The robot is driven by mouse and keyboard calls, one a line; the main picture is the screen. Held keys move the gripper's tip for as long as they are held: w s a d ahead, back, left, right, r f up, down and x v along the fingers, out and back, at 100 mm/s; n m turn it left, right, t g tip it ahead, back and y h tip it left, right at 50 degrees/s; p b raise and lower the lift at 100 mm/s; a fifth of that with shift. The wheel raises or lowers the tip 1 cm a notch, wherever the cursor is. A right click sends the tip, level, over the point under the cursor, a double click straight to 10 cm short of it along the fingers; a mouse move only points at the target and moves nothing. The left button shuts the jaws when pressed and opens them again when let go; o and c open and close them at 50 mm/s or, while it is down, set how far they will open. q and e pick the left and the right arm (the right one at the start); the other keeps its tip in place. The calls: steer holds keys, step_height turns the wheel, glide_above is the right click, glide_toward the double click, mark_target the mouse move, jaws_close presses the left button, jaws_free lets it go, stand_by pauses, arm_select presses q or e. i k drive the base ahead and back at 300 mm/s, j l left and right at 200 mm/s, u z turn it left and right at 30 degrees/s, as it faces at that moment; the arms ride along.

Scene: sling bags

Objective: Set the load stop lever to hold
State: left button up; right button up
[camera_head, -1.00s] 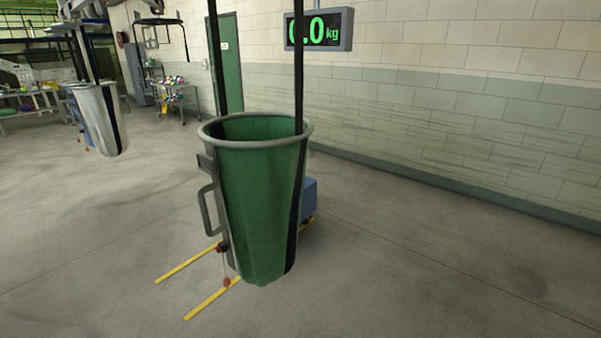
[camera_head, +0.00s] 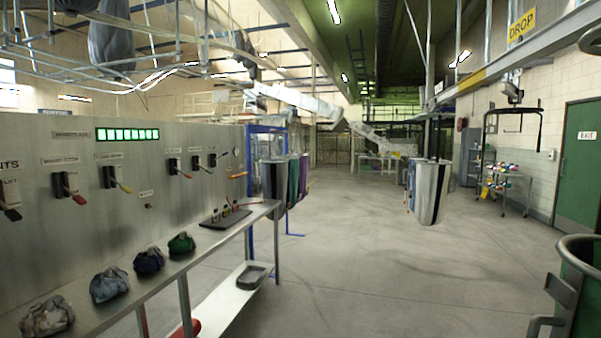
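A grey control panel (camera_head: 70,232) fills the left side of the head view. It carries a row of small levers, among them one with a red handle (camera_head: 71,189), one with a yellow handle (camera_head: 125,188) and one with an orange handle (camera_head: 238,175) near its far end. Their labels are too small to read, so I cannot tell which is the load stop lever or how it is set. A lit green display (camera_head: 127,134) sits above them. Neither of my grippers is in view.
A ledge along the panel holds several bundled bags, including a green one (camera_head: 181,244), and a dark tray (camera_head: 226,217). Silver bags (camera_head: 428,190) hang mid-room. A green bin-like bag (camera_head: 583,290) with a grey rim is at lower right. The floor between (camera_head: 350,270) is clear.

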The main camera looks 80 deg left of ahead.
mark_target(125, 189)
steer(key=u, duration=3.85)
steer(key=i+l+u, duration=0.3)
steer(key=i+l, duration=0.4)
steer(key=i, duration=0.25)
steer(key=i+l+u, duration=0.3)
steer(key=i+l, duration=0.55)
